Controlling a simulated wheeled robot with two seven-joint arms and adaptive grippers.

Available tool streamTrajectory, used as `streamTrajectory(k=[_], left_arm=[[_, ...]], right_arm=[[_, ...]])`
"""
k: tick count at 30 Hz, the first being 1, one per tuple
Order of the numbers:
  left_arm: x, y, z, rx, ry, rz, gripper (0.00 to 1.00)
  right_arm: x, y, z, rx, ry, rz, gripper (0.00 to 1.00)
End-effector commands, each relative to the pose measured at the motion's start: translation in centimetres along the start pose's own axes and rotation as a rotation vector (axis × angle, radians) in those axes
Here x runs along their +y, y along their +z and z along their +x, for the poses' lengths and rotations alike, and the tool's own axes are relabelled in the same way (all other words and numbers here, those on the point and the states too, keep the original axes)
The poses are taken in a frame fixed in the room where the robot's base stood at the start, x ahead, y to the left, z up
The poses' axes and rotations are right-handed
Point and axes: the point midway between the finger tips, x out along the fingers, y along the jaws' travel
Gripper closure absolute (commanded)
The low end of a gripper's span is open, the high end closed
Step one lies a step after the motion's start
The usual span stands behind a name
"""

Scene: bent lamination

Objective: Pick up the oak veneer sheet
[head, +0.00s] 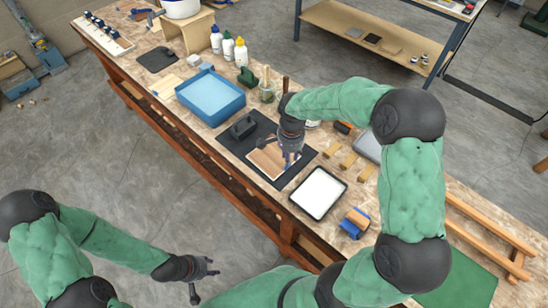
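A brown wood sheet (265,161), which looks like the oak veneer sheet, lies on a black mat (291,175) on the workbench. My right gripper (289,158) points down at the sheet's right side and hides part of it. I cannot tell whether its fingers touch the sheet or are closed on it. My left gripper (204,281) is open and empty, out over the floor in front of the bench.
A black block with a handle (242,128) stands on the mat behind the sheet. A blue tray (210,95) is to the left and a white-filled tray (318,193) to the right. Bottles, wood strips (349,160) and a blue-and-wood block (355,222) stand around.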

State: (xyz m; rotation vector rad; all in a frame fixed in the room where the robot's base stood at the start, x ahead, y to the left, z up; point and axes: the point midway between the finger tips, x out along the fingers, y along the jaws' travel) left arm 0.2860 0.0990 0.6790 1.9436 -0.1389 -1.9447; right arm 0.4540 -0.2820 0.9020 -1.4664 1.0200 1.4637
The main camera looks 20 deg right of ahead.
Motion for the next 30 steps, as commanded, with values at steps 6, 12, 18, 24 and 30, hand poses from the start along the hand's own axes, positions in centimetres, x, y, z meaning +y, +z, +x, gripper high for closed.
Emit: streamTrajectory(k=[6,12,18,24,30], left_arm=[[-0.5,-0.1,1.3,0.000,0.000,0.000,0.60],[-0.5,-0.1,1.5,0.000,0.000,0.000,0.60],[-0.5,-0.1,1.4,0.000,0.000,0.000,0.60],[-0.5,-0.1,1.4,0.000,0.000,0.000,0.60],[-0.5,-0.1,1.4,0.000,0.000,0.000,0.60]], right_arm=[[-0.1,0.1,3.5,-0.002,0.003,0.000,0.69],[-0.1,0.1,4.3,-0.001,0.001,0.000,0.69],[-0.1,0.1,4.2,-0.001,0.000,0.000,0.89],[-0.1,0.1,4.2,-0.001,0.000,0.000,1.00],[-0.1,0.1,4.2,-0.001,0.000,0.000,1.00]])
